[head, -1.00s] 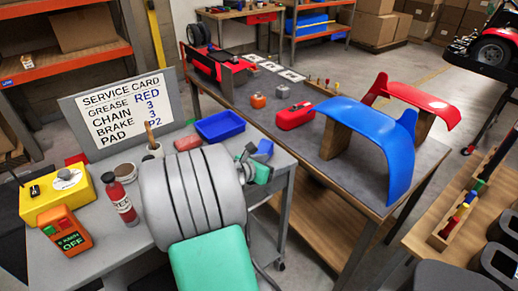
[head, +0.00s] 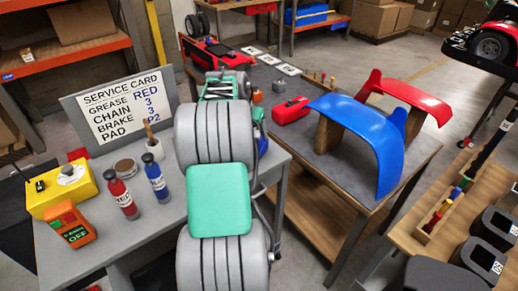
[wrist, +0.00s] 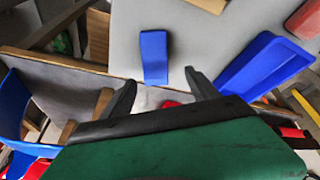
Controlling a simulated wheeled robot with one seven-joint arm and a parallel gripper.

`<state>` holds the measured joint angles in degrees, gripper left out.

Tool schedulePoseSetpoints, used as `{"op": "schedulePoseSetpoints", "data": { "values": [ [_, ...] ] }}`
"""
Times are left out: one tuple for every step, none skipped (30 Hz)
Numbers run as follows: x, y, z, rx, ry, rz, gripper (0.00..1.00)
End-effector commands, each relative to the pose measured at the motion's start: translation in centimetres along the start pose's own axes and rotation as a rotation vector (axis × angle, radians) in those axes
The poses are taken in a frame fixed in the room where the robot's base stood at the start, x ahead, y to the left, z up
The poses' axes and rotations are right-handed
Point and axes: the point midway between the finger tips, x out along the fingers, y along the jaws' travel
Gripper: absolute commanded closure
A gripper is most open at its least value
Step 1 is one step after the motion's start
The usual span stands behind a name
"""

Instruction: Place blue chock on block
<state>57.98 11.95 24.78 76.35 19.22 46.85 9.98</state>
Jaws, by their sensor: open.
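The blue chock (wrist: 154,57) lies on the grey bench top near its edge in the wrist view. It sits a little beyond my fingertips, apart from them. My gripper (wrist: 160,86) is open and empty, its two dark fingers spread to either side of the chock's near end. In the head view my arm hides most of the gripper, and a bit of blue (head: 263,146) shows to the right of it. A muted red block (wrist: 304,20) lies at the upper right corner of the wrist view, past the blue tray; my arm hides it in the head view.
The blue tray (wrist: 262,72) is close to the right of my gripper. Red and blue bottles (head: 156,180), a yellow box (head: 62,190) and an orange meter (head: 70,224) stand on the bench's left. The table (head: 330,178) behind holds a blue fender (head: 365,130).

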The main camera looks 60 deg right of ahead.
Motion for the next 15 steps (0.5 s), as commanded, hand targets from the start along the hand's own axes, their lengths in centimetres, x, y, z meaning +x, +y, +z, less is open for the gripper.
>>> {"op": "schedulePoseSetpoints", "data": {
  "values": [
    [0.0,0.0,0.1,0.077,-0.003,0.001,0.31],
    [0.0,0.0,0.1,0.114,-0.002,0.001,0.31],
    [0.1,0.0,0.1,0.150,-0.002,0.001,0.31],
    [0.2,0.0,0.1,0.165,-0.002,0.002,0.31],
    [0.5,0.0,0.1,0.175,-0.003,0.002,0.31],
    [1.0,0.1,0.1,0.179,-0.003,0.003,0.31],
    [1.4,0.1,0.1,0.178,-0.004,0.003,0.31],
    [1.8,0.1,0.1,0.177,-0.003,0.003,0.31],
    [2.3,0.2,0.1,0.177,-0.002,0.003,0.31],
    [2.7,0.2,0.1,0.176,-0.003,0.003,0.31],
    [3.1,0.3,0.1,0.177,-0.003,0.003,0.31],
    [3.7,0.6,0.1,0.178,-0.003,0.004,0.31],
    [4.2,0.7,0.2,0.178,-0.004,0.005,0.31],
    [4.7,0.9,0.3,0.178,-0.004,0.005,0.31],
    [5.4,1.0,0.3,0.178,-0.004,0.004,0.31]
  ]
}}
